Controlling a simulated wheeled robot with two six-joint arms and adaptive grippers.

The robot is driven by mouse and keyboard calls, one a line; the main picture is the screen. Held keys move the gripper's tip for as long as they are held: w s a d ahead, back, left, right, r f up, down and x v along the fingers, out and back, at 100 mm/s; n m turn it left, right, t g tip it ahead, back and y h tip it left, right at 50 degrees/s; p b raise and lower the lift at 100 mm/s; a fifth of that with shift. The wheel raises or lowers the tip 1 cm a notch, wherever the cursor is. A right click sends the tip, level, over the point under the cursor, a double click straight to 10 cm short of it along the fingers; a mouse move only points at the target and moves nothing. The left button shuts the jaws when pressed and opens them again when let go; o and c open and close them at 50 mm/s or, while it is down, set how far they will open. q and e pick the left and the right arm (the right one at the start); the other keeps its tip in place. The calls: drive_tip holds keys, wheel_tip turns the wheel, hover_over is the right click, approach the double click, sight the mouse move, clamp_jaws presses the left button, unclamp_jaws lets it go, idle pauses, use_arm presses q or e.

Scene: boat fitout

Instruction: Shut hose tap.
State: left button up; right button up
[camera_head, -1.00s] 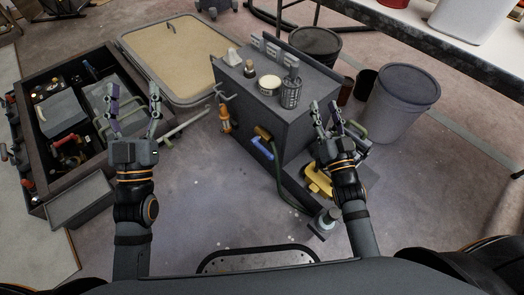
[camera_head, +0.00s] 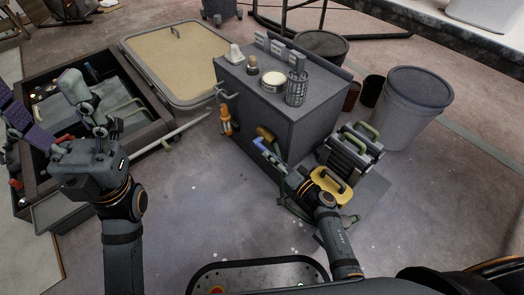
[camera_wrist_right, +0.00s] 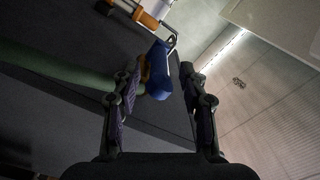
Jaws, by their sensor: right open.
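The hose tap is on the front of the grey cabinet (camera_head: 300,75), with a blue handle (camera_head: 258,144) and a brownish body (camera_head: 266,133). In the right wrist view the blue handle (camera_wrist_right: 158,80) lies between the two fingers. A green hose (camera_wrist_right: 55,65) runs in from the left there. My right gripper (camera_head: 272,158) is open around the handle; I cannot tell whether a finger touches it. It partly hides the tap in the head view. My left gripper (camera_head: 45,95) is open and empty over the toolbox at the left.
The open toolbox (camera_head: 150,135) holds several tools. An orange-handled item (camera_head: 226,122) hangs on the cabinet. A yellow-handled item (camera_head: 330,185) and a grey rack (camera_head: 350,150) stand right of it. A grey bucket (camera_head: 412,105) stands further right. The middle floor is clear.

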sight(258, 144)
drive_tip(key=b+x, duration=0.2)
drive_tip(key=x, duration=0.2)
drive_tip(key=shift+w+f, duration=0.15)
drive_tip(key=shift+w, duration=0.05)
drive_tip(key=shift+w+a, duration=0.3)
drive_tip(key=shift+w, duration=0.05)
drive_tip(key=c, duration=0.9)
clamp_jaws()
drive_tip(key=shift+r, duration=0.25)
